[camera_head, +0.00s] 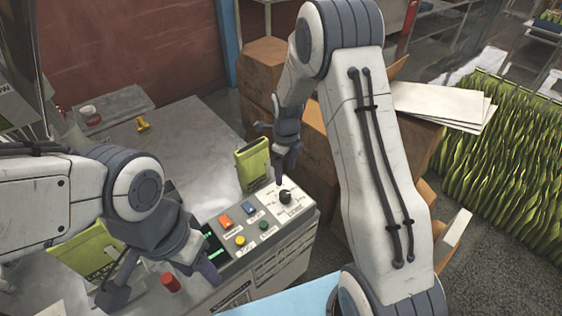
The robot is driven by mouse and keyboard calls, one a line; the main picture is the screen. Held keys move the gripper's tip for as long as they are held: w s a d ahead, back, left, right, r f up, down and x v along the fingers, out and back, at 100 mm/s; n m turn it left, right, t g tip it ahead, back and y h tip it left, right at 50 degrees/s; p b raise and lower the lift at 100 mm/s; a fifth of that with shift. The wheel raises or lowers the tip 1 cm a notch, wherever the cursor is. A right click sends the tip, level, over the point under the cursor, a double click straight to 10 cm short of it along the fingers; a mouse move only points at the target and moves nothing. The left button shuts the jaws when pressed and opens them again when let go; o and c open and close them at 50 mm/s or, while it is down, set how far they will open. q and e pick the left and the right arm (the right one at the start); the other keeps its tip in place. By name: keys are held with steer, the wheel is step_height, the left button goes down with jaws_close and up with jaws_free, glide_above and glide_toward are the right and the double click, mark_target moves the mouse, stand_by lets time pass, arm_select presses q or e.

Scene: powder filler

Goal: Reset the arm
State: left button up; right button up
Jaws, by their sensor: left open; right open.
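My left gripper (160,283) is open at the lower left, its fingers spread in front of the powder filler (262,270). A red cylindrical part (170,283) shows between its fingers, and I cannot tell whether they touch it. My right gripper (272,153) is open and points down above the filler's control panel, with one fingertip just above the black knob (285,197). I cannot tell whether that fingertip touches the knob. The panel also has an orange button (225,221), a blue, a yellow and a green button. My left gripper partly hides the display.
A green pouch (252,166) stands behind the panel; another (88,262) is partly behind my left arm. The metal table (185,135) bears a small yellow item (143,124). Cardboard boxes (262,68) stand behind my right arm. Many green pouches (510,140) fill the right side.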

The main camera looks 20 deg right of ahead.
steer(key=s+a+r+n+p, duration=0.2)
steer(key=s+a+r+n, duration=0.8)
steer(key=a+r+n, duration=0.4)
steer(key=s+a+r+n+p, duration=0.1)
steer(key=s+r+n, duration=0.2)
steer(key=s+n, duration=0.6)
steer(key=s+r+n+y+p, duration=0.1)
steer(key=s+r+n, duration=0.2)
steer(key=s+n, duration=0.7)
steer(key=n, duration=0.2)
steer(key=shift+s+a+n, duration=0.15)
steer(key=shift+a+n, duration=0.15)
steer(key=shift+a, duration=0.05)
steer(key=shift+r, duration=0.1)
